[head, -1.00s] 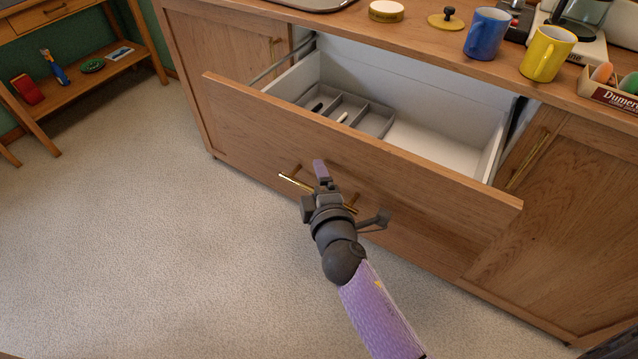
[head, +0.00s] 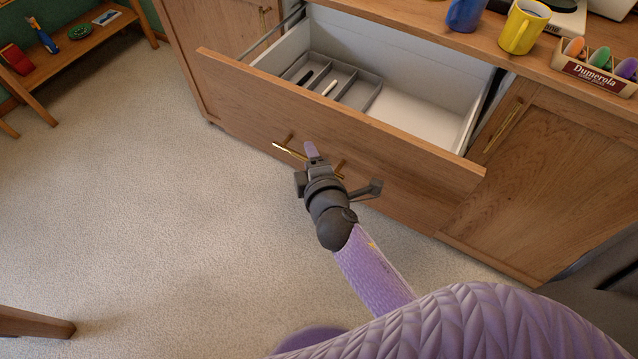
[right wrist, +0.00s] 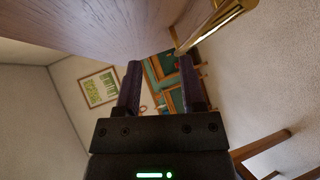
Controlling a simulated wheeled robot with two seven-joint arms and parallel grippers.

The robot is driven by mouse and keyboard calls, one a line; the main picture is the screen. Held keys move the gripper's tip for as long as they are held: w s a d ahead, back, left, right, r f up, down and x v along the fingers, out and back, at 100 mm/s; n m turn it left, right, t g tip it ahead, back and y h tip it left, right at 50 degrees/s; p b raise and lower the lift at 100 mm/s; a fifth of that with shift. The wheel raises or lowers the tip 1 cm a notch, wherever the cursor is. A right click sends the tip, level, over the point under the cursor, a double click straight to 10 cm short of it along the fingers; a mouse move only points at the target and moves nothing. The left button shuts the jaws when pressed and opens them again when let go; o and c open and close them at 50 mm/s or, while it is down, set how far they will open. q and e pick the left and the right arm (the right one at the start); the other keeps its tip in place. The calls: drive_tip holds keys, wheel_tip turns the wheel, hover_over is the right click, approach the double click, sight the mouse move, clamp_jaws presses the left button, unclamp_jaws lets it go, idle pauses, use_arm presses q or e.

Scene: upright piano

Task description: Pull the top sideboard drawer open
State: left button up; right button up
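The top sideboard drawer (head: 330,115) is pulled well out, its grey and white inside showing in the head view. Its brass bar handle (head: 287,151) is on the wooden front and also shows in the right wrist view (right wrist: 214,27). My right gripper (head: 311,150) is in front of the handle's middle and hides part of it. In the right wrist view the dark fingers of this gripper (right wrist: 160,80) stand apart with nothing held between them. The handle's near end is close to the right finger's tip; I cannot tell whether they touch. My left gripper is not in view.
The sideboard top holds a yellow mug (head: 524,26), a blue mug (head: 465,13) and a box of egg-shaped things (head: 595,72). A door with a brass handle (head: 503,125) is right of the drawer. Carpet (head: 150,200) is clear at left; a low shelf (head: 80,48) stands beyond.

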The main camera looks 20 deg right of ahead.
drive_tip(key=s+a, duration=0.1)
drive_tip(key=s, duration=0.7)
drive_tip(key=shift+s+a+r, duration=0.15)
drive_tip(key=shift+s+r, duration=0.05)
drive_tip(key=shift+r, duration=0.05)
idle(0.4)
